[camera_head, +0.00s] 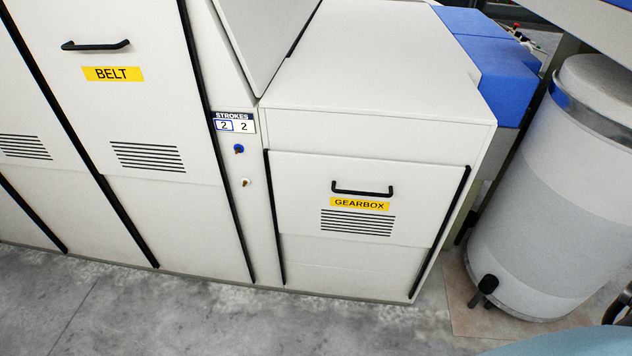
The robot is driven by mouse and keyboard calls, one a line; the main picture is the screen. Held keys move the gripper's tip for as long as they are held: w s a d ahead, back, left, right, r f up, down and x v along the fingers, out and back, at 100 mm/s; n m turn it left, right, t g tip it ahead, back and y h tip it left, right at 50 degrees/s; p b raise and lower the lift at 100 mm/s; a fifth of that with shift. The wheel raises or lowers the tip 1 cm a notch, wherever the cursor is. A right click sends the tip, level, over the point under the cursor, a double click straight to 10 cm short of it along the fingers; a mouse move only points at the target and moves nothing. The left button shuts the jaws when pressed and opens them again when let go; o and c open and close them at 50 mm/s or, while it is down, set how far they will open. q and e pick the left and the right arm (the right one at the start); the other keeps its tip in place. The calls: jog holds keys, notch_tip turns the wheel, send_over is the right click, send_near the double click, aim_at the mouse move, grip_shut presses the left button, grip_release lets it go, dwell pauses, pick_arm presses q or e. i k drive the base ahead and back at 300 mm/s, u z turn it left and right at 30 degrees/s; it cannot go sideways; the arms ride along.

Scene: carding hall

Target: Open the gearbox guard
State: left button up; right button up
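The gearbox guard (300,190) is a white panel low on the front of the machine, in the middle of the head view. It carries a black bar handle (362,191), a yellow GEARBOX label (360,204) and dark vent slots below the label. Black strips run down both its sides. The panel looks shut, flush with the machine's front. Neither of my grippers shows in the view, and nothing touches the handle.
A BELT panel (160,110) with its own handle (95,45) stands to the left. A large wheeled can (550,200) stands right. Grey floor (250,325) lies clear in front.

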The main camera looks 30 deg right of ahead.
aim_at(400, 203)
jog(key=z, duration=0.05)
jog(key=i, duration=0.9)
jog(key=z, duration=0.6)
